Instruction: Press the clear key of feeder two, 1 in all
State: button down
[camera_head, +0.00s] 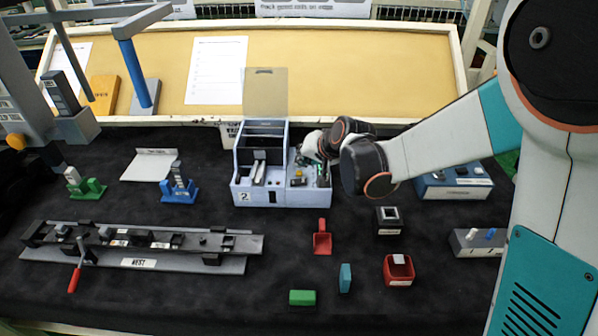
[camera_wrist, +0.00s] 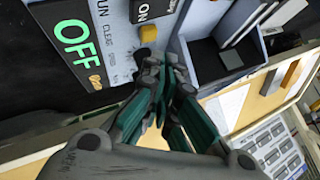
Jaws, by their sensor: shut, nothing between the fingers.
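Feeder two (camera_head: 243,185) is a grey-blue box marked "2" at the middle of the bench, with open bins at left and a key panel (camera_head: 297,183) at right. In the wrist view the panel (camera_wrist: 112,12) bears the words RUN and CLEAR, a yellow key (camera_wrist: 148,33), small grey keys and a display (camera_wrist: 75,42) reading OFF in green. My gripper (camera_head: 303,160) is over the back of this panel, shut and empty. In the wrist view my gripper (camera_wrist: 160,62) has its fingertips close to the yellow key; contact cannot be told. The fingers hide part of the panel.
The feeder's bin wall (camera_wrist: 205,60) rises beside my fingers. A raised clear lid (camera_head: 265,92) stands behind it. A blue box (camera_head: 455,190) is at right; a red scoop (camera_head: 322,240) and a black fixture (camera_head: 389,220) are in front. The rail assembly (camera_head: 140,262) lies at left.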

aim_at(302, 172)
jog(key=shift+r+p, duration=1.45)
jog(key=shift+r, duration=0.9)
jog(key=s+d+r+n+h, duration=0.1)
jog(key=s+d+r, duration=0.35)
jog(key=s, duration=0.25)
jog(key=s+d+r+h, duration=0.1)
jog(key=s+d+r, duration=0.3)
jog(key=s+d, duration=0.25)
jog(key=s+d+h, duration=0.1)
jog(key=s+d, duration=0.1)
jog(key=s, duration=0.4)
jog(key=s+d+f+h, duration=0.1)
jog(key=s+d, duration=0.2)
jog(key=s, duration=0.3)
jog(key=s+d+n+h, duration=0.1)
jog(key=s+d, duration=0.1)
jog(key=s, duration=0.4)
jog(key=shift+d+f+g, duration=0.2)
jog(key=shift+d+g, duration=0.1)
